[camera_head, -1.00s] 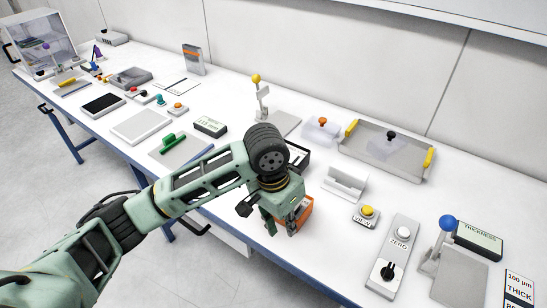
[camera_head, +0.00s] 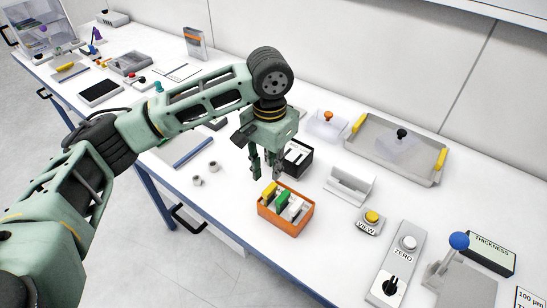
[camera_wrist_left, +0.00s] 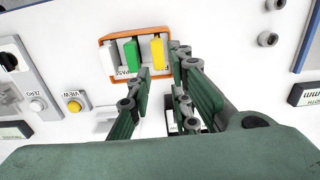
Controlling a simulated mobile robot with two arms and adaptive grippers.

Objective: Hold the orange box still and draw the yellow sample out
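The orange box (camera_head: 284,223) stands on the white bench near its front edge; it also shows at the top of the left wrist view (camera_wrist_left: 103,43). Inside, the yellow sample (camera_head: 269,191) stands at one end, beside a green sample (camera_head: 281,198) and a white one (camera_head: 292,209). The yellow sample (camera_wrist_left: 157,49) is nearest my fingers in the wrist view. My left gripper (camera_head: 267,174) points down above and behind the box's yellow end. Its fingers (camera_wrist_left: 161,62) are apart with nothing between them. My right gripper is out of view.
A black box (camera_head: 298,160) stands close behind the gripper. A white holder (camera_head: 348,186), a VIEW button (camera_head: 371,219) and a ZERO panel (camera_head: 398,265) are to the right. Two small grey cylinders (camera_head: 205,173) lie left.

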